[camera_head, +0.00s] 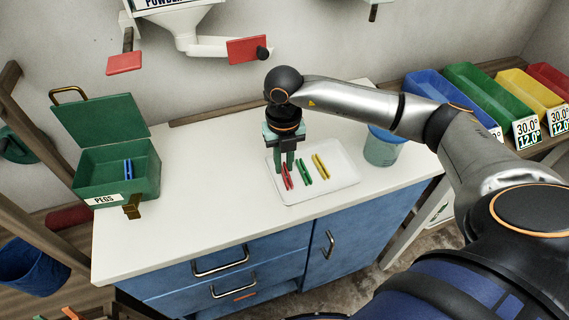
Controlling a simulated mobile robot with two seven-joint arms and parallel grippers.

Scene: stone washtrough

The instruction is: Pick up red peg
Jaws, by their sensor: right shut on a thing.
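The red peg (286,179) is at the left of a white tray (330,196) on the counter. My right gripper (287,168) points straight down over the tray's left part. Its fingers are shut on the upper part of the red peg. Whether the peg touches the tray is hard to tell. A green peg (304,172) and a yellow peg (321,166) lie on the tray to the right of it. My left gripper does not show.
An open green box (118,174) labelled PEGS, with a blue peg (128,169) inside, stands on the counter at left. A blue-lidded tub (381,150) stands right of the tray. Coloured bins (483,92) line the right. The counter between box and tray is clear.

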